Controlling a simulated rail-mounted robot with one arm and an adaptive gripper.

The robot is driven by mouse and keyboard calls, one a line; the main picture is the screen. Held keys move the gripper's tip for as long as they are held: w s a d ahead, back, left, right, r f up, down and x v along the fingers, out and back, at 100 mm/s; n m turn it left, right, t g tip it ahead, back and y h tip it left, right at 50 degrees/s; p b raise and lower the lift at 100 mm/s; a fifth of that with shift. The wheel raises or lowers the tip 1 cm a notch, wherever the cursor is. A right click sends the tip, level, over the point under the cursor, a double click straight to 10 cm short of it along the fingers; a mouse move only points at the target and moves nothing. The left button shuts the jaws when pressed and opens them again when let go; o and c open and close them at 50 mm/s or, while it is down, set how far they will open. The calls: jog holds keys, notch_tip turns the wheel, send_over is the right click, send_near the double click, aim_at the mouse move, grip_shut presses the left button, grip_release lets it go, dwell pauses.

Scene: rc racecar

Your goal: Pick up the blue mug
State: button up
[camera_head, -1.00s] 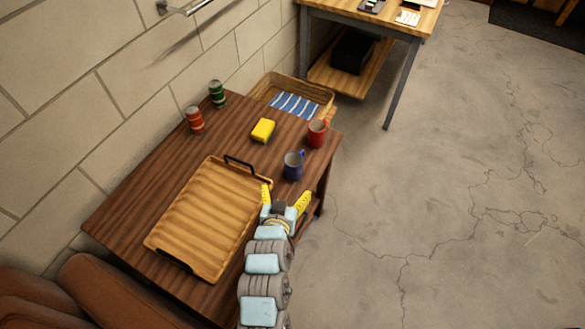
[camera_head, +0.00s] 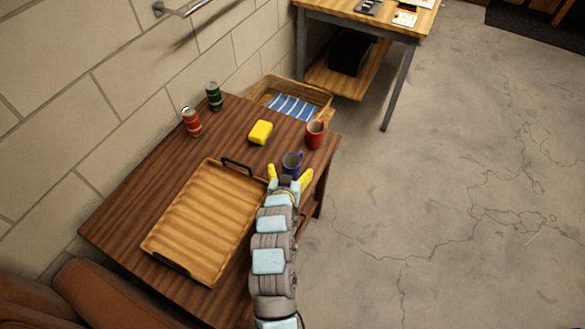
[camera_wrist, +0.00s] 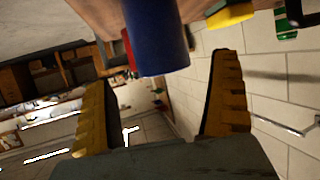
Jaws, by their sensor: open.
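The blue mug (camera_head: 292,160) stands upright on the dark wooden table, near its right edge. Its lower part is hidden behind my gripper in the head view. In the wrist view the blue mug (camera_wrist: 156,38) is large and upside down, at the top centre. My gripper (camera_head: 289,173) is open, with its yellow fingers on the near side of the mug. In the wrist view the gripper (camera_wrist: 165,100) has its fingers spread wide, with nothing held. I cannot tell whether the mug's base is between the fingertips or just beyond them.
A red mug (camera_head: 314,136) stands just behind the blue mug. A yellow sponge-like block (camera_head: 260,132), a red can (camera_head: 192,123) and a green can (camera_head: 214,97) are further back. A wooden tray (camera_head: 205,225) lies left of my arm. A basket (camera_head: 318,97) stands behind the table.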

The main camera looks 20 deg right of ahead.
aim_at(293, 158)
jog(key=shift+b+x, duration=0.3)
jog(key=shift+x, duration=2.35)
jog(key=shift+w+a+r, duration=0.1)
jog(key=shift+a+r, duration=0.05)
jog(key=shift+r, duration=0.05)
jog(key=shift+c, duration=0.3)
jog(key=c, duration=1.3)
